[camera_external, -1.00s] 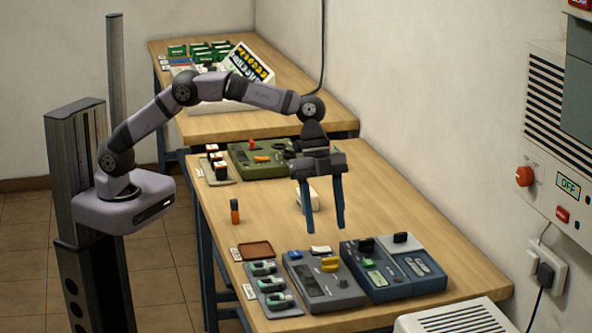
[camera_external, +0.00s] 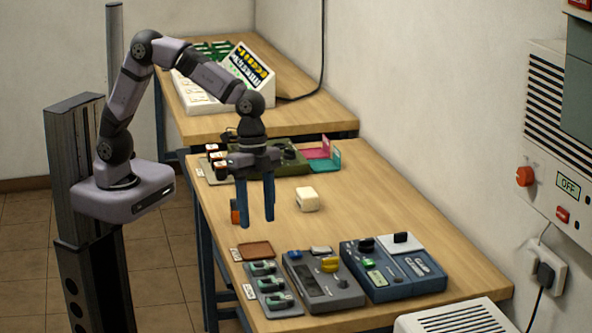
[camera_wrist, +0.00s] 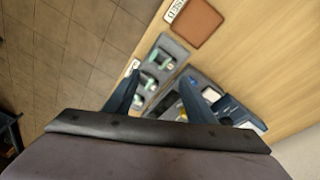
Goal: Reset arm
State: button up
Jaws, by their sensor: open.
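My gripper (camera_external: 256,225) is open and empty, with its two blue fingers pointing down above the front workbench (camera_external: 385,215). In the external view it hangs left of a cream block (camera_external: 307,199), and its left finger partly hides an orange and dark upright item (camera_external: 235,211). In the wrist view my gripper (camera_wrist: 165,98) shows both fingers apart with nothing between them. My arm is bent up at the elbow, with the forearm sloping down to the gripper.
A brown pad (camera_external: 255,251), a tray of several small devices (camera_external: 273,291), a grey meter (camera_external: 322,281) and a blue tester (camera_external: 393,268) stand near the front. A green device (camera_external: 294,165) and pink and teal holders (camera_external: 327,158) are behind. The bench's right middle is clear.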

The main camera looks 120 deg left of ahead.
jog(key=s+d+f+n+p, duration=0.1)
jog(key=s+n, duration=0.1)
jog(key=s, duration=0.8)
jog(key=s+d+f+n+g+y+p, duration=0.1)
jog(key=s, duration=1)
jog(key=shift+d+f+n+g+y+p, duration=0.25)
jog(key=shift+n+g+y+p, duration=0.05)
jog(key=shift+n+p, duration=0.1)
dwell(1.2)
